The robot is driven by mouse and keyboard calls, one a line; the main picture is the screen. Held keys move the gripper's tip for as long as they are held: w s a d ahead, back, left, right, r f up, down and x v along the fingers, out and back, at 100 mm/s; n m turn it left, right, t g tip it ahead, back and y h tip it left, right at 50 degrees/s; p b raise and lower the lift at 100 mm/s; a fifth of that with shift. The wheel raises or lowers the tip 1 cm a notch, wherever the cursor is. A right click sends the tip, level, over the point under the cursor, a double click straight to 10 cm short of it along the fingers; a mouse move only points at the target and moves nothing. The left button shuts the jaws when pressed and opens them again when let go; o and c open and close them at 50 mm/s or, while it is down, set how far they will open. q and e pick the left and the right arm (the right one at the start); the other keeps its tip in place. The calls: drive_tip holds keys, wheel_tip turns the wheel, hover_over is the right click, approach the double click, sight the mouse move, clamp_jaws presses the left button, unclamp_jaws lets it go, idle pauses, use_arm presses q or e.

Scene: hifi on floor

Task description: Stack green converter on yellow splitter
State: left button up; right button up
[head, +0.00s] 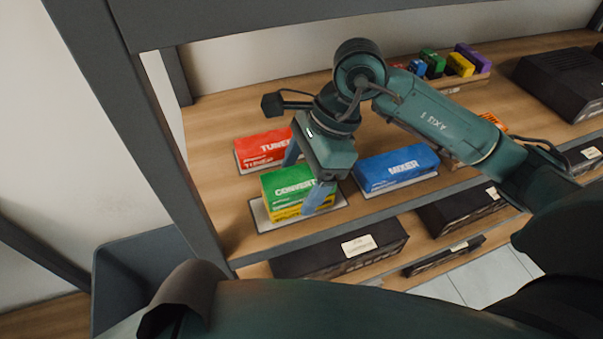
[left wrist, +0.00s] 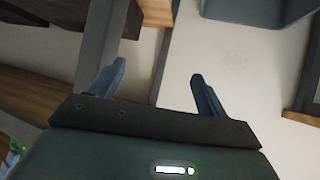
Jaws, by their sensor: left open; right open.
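The green converter box (head: 288,183) rests on top of the yellow splitter box (head: 290,212), on a pale base plate on the wooden shelf in the head view. Only a low strip of the yellow splitter shows beneath the green box. My right gripper (head: 307,178) is open, with one finger behind the green box and the other at its front right side. Whether the fingers touch the boxes I cannot tell. My left gripper (left wrist: 158,90) is open and empty in the left wrist view, pointing at a pale wall and floor area away from the boxes.
A red tuner box (head: 262,150) stands behind the stack, and a blue mixer box (head: 397,168) stands to its right. Small coloured boxes (head: 461,64) and a black device (head: 565,80) sit farther back. A dark shelf post (head: 150,130) rises at the left. A grey bin (head: 135,265) stands below it.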

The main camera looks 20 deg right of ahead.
drive_tip(key=shift+v, duration=0.9)
drive_tip(key=v, duration=0.4)
drive_tip(key=shift+r+b, duration=0.15)
drive_tip(key=shift+b, duration=0.2)
drive_tip(key=shift+d+r, duration=0.35)
drive_tip(key=shift+r, duration=0.3)
use_arm(q)
drive_tip(key=shift+w+d+r, duration=0.1)
drive_tip(key=shift+d+r, duration=0.45)
drive_tip(key=shift+a, duration=0.1)
